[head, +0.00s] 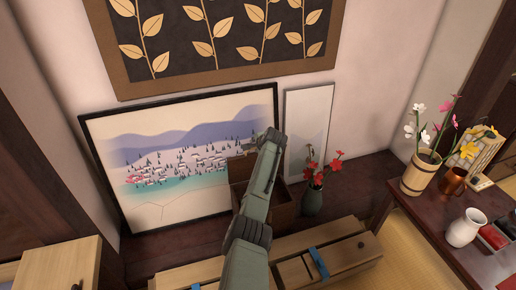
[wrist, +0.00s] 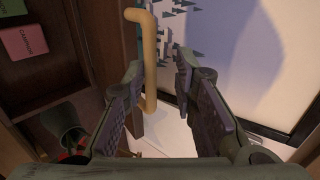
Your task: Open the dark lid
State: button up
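My gripper also shows in the head view (head: 268,138), above the box.
A pink item (wrist: 25,38) lies in the dark space at left. A framed landscape (head: 180,165) leans behind the box. A vase with red flowers (head: 312,200) stands close to its right. Pale wooden boxes (head: 335,255) lie in front. A low table (head: 420,215) stands right.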

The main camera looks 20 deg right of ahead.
jog(key=o, duration=0.3)
jog(key=shift+w+a+r, duration=0.1)
jog(key=shift+w+r, duration=0.05)
jog(key=shift+r, duration=0.15)
jog(key=shift+f, duration=0.25)
jog(key=shift+s, duration=0.2)
jog(key=v, duration=1.2)
